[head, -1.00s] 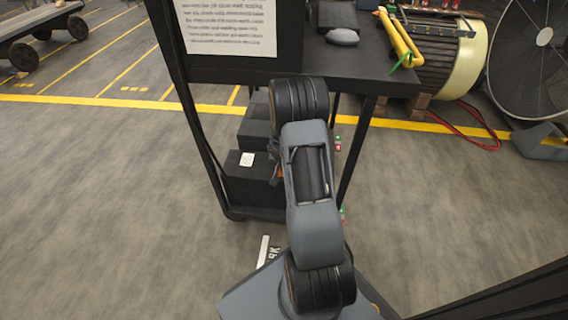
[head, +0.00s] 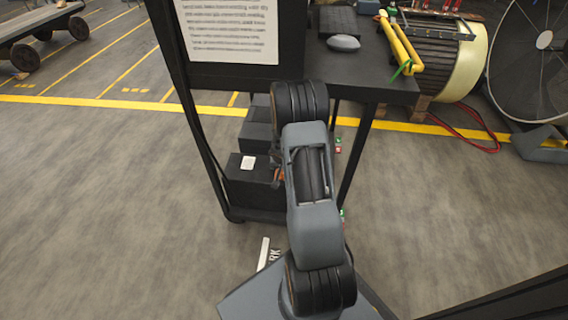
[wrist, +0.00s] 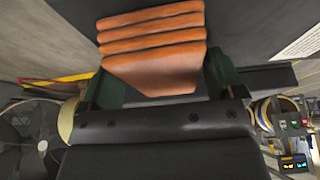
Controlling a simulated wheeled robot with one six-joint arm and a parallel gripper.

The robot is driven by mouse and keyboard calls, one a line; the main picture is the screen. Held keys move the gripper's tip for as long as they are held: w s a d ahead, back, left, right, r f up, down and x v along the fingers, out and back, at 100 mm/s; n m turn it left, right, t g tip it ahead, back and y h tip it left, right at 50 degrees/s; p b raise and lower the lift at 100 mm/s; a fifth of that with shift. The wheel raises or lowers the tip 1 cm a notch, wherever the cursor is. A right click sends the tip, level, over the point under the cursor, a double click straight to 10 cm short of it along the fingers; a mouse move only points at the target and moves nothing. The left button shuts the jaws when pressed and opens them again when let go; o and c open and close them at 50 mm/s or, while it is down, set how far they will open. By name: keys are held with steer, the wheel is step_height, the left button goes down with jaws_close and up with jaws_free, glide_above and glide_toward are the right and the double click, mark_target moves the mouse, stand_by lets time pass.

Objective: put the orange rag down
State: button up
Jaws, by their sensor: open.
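The orange rag (wrist: 153,45) shows in the wrist view as a thick folded stack with several layers. It lies between the two dark green fingers of my gripper (wrist: 162,72), against a dark flat surface. My gripper is open, with a finger on each side of the rag. I cannot tell whether the fingers still touch the rag's edges.
A black cart (head: 375,84) stands ahead, with a printed sheet (head: 228,30), a grey rounded object (head: 343,43) and a yellow tool (head: 400,42) on it. Dark boxes (head: 250,183) sit on its lower shelf. A large motor (head: 452,60) and a fan (head: 530,60) stand at right.

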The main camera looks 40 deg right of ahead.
steer(key=s+a+r+n+p, duration=0.15)
steer(key=a+r, duration=0.25)
steer(key=r, duration=0.4)
steer(key=s+a+r+n+p, duration=0.1)
steer(key=s+a+r+p, duration=0.2)
steer(key=r, duration=0.4)
steer(key=s+a+r+n+p, duration=0.15)
steer(key=a+r, duration=0.25)
steer(key=r, duration=0.4)
steer(key=s+a+r+n+y, duration=0.1)
steer(key=s+a+r+n, duration=0.1)
steer(key=s+a, duration=0.3)
steer(key=s+a+r+n+y, duration=0.2)
steer(key=s+a+r, duration=0.3)
steer(key=s+a, duration=0.1)
steer(key=shift+s+a+r+n+b, duration=0.25)
steer(key=shift+a+n+b, duration=0.2)
steer(key=shift+a, duration=0.25)
step_height(320, 180, up, 31)
steer(key=p, duration=2.9)
steer(key=shift+a, duration=0.1)
steer(key=shift+c, duration=0.3)
